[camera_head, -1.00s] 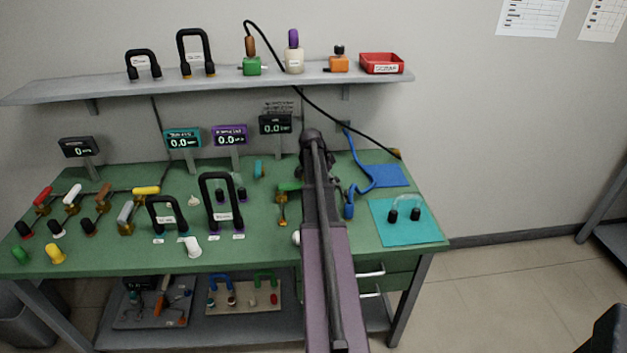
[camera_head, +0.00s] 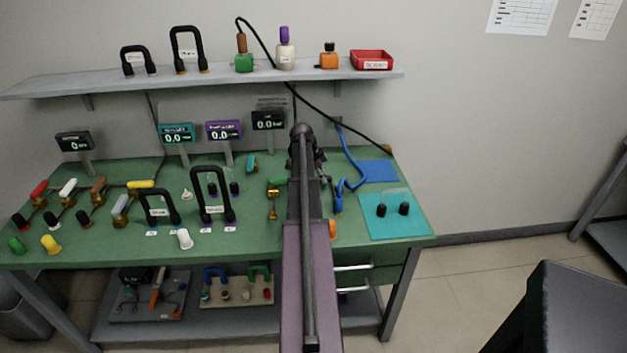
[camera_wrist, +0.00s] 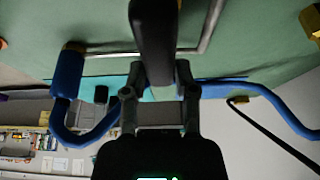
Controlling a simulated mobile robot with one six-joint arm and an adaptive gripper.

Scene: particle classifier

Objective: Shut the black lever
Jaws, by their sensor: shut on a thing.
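The black lever (camera_wrist: 153,40) shows large at the top middle of the wrist view, its dark handle pointing towards my gripper. My gripper (camera_wrist: 160,75) is shut on its lower end, one finger on each side. A metal rod (camera_wrist: 205,35) runs behind the lever, over the green bench top. In the head view my own arm covers the lever and most of my gripper, so the lever's angle cannot be told there.
A blue hose (camera_head: 338,200) lies close to my gripper; its blue end (camera_wrist: 68,75) shows in the wrist view. A green-handled brass valve (camera_head: 273,198) stands just left of my arm. A teal mat (camera_head: 385,229) with two black knobs lies right. A shelf (camera_head: 215,80) runs above.

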